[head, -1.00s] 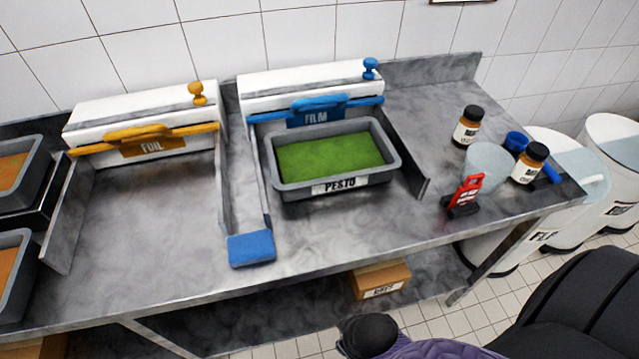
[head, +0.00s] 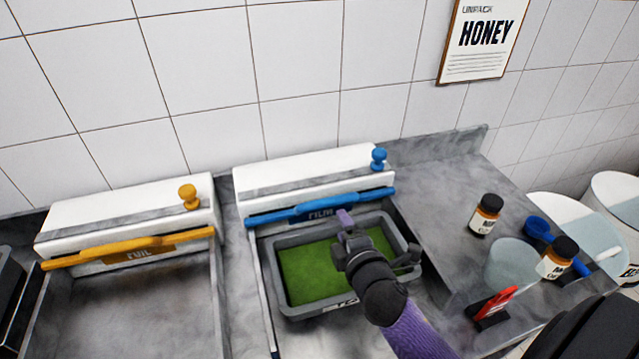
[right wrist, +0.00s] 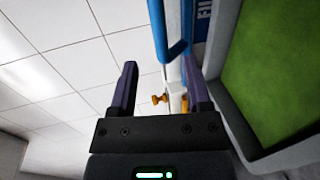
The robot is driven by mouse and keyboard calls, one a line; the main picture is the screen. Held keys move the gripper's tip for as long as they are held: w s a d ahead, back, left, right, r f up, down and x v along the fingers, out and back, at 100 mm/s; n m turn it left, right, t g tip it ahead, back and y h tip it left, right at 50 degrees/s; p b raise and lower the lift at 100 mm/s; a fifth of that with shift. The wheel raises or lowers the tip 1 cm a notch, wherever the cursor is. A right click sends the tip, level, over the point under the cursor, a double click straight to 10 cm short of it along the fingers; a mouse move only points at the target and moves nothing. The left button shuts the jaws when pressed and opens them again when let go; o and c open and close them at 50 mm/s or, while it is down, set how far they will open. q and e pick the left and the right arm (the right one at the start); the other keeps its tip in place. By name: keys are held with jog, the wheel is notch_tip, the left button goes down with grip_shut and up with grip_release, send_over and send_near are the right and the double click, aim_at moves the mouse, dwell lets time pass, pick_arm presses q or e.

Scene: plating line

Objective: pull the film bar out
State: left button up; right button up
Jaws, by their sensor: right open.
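The film bar (head: 320,208) is a blue bar with a raised handle across the front of the white film dispenser (head: 300,180). My right gripper (head: 345,218) is over the pesto tray, just in front of the bar's handle. In the right wrist view the gripper (right wrist: 159,75) is open with nothing between its fingers; the blue bar (right wrist: 160,30) shows ahead, near the right finger. I cannot tell whether they touch. The gripper and forearm hide part of the film label and tray. My left gripper is not in view.
The grey tray of green pesto (head: 292,313) stands directly below my right gripper. A foil dispenser with a yellow bar (head: 130,247) is on the left. Jars (head: 485,215), a clear tub (head: 508,265) and a red-handled tool (head: 492,303) are on the right.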

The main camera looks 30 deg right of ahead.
aim_at(330, 205)
jog(key=b+x, duration=0.2)
jog(key=x, duration=0.6)
jog(key=shift+w+f, duration=0.15)
jog(key=shift+w, duration=0.25)
jog(key=shift+w+d, duration=0.1)
jog(key=shift+w, duration=0.2)
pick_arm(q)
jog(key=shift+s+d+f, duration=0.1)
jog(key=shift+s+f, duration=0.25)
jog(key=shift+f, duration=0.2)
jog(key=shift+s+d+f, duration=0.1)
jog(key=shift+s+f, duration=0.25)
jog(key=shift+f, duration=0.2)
pick_arm(e)
grip_shut()
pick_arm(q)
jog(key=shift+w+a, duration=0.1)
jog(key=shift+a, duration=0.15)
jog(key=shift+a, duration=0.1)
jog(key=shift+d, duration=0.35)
